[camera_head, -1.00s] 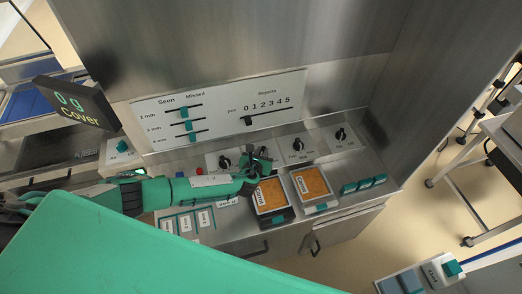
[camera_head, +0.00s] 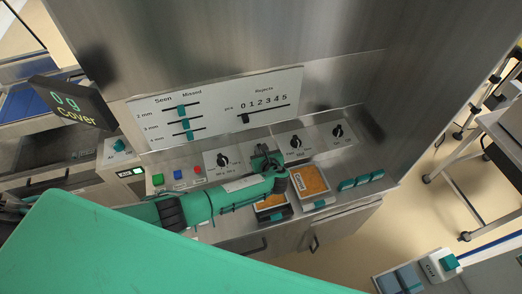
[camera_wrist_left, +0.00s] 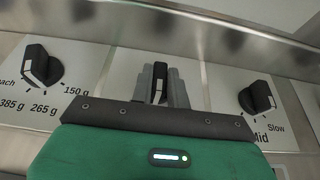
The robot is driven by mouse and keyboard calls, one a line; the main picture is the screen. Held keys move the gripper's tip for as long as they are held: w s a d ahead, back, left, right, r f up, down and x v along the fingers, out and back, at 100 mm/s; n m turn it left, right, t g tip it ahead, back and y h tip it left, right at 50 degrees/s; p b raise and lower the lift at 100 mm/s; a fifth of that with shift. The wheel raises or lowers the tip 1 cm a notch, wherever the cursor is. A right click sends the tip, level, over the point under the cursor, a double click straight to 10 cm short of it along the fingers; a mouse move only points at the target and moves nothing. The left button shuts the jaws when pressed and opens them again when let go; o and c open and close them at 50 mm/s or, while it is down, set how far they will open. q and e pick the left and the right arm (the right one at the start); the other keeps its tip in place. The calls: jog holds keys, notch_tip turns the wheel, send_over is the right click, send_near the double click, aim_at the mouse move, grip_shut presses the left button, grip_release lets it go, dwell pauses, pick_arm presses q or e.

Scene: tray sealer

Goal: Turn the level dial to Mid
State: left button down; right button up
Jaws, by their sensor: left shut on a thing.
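My left gripper (camera_head: 266,155) reaches over the sloped steel panel in the head view. It covers a dial between the gram dial and the Fast/Mid/Slow dial. In the left wrist view its two grey fingers (camera_wrist_left: 160,88) are closed around that black knob, the level dial (camera_wrist_left: 159,76), which has a white pointer line. The knob's pointer looks roughly upright in that view. The level dial's printed label and positions are hidden behind my gripper. My right gripper is not in view.
The gram dial (camera_wrist_left: 42,66) is left of my fingers and the Mid/Slow dial (camera_wrist_left: 257,97) is right. Another dial (camera_head: 337,131) is farther right. A slider board (camera_head: 215,110) stands behind.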

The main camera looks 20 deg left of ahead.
pick_arm(q)
jog(key=shift+r, duration=0.1)
jog(key=c, duration=1.4)
grip_release()
jog(key=shift+o, duration=0.2)
jog(key=shift+s, duration=0.1)
jog(key=shift+s+d, duration=0.2)
jog(key=b+v, duration=0.2)
jog(key=v, duration=1.1)
